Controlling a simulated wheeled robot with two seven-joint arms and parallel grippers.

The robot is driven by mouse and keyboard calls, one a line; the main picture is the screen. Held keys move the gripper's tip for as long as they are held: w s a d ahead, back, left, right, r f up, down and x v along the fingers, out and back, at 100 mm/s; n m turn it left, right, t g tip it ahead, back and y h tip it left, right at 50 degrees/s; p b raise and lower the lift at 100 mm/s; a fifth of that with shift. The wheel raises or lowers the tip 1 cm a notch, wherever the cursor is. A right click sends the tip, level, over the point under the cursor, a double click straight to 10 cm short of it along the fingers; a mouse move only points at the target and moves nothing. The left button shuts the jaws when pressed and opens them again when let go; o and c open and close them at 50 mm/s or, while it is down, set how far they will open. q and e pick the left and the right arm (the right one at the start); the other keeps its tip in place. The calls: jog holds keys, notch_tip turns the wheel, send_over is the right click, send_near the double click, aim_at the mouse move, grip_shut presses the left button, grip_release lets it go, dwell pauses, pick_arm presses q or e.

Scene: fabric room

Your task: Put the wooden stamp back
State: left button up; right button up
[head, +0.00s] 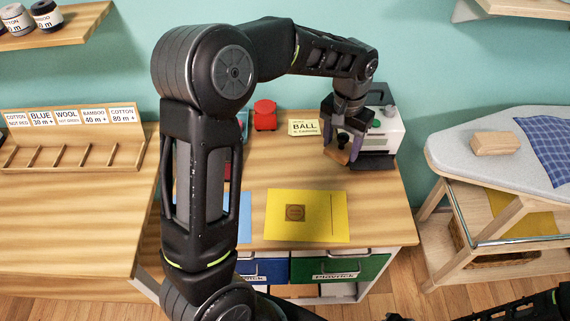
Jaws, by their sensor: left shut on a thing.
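My left gripper (346,149) is over the back right of the wooden desk, its arm reaching across from the left. It is shut on a small tan wooden piece (340,157), which looks like the wooden stamp; the fingers hide part of it. A dark flat pad (372,163) lies just right of the gripper, in front of a white and grey machine (391,132). A yellow sheet (320,199) lies at the front of the desk with a brown square (295,212) on it. My right gripper does not show.
A small sign reading BALL (303,128) and a red object (265,115) stand at the desk's back. A labelled wooden rack (70,138) is at left. An ironing board (490,150) with a wooden block (495,143) is at right. My arm hides the desk's left part.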

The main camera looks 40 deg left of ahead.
pick_arm(q)
jog(key=s+a+m+b, duration=0.1)
jog(key=s+a, duration=0.3)
jog(key=a, duration=1)
jog(key=shift+f+b, duration=0.2)
jog(key=shift+b, duration=0.55)
send_over(286, 164)
jog(key=shift+f+p, duration=0.3)
jog(key=shift+f, duration=2.85)
notch_tip(286, 164, down, 3)
jog(key=shift+f, duration=0.4)
jog(key=shift+f, duration=0.1)
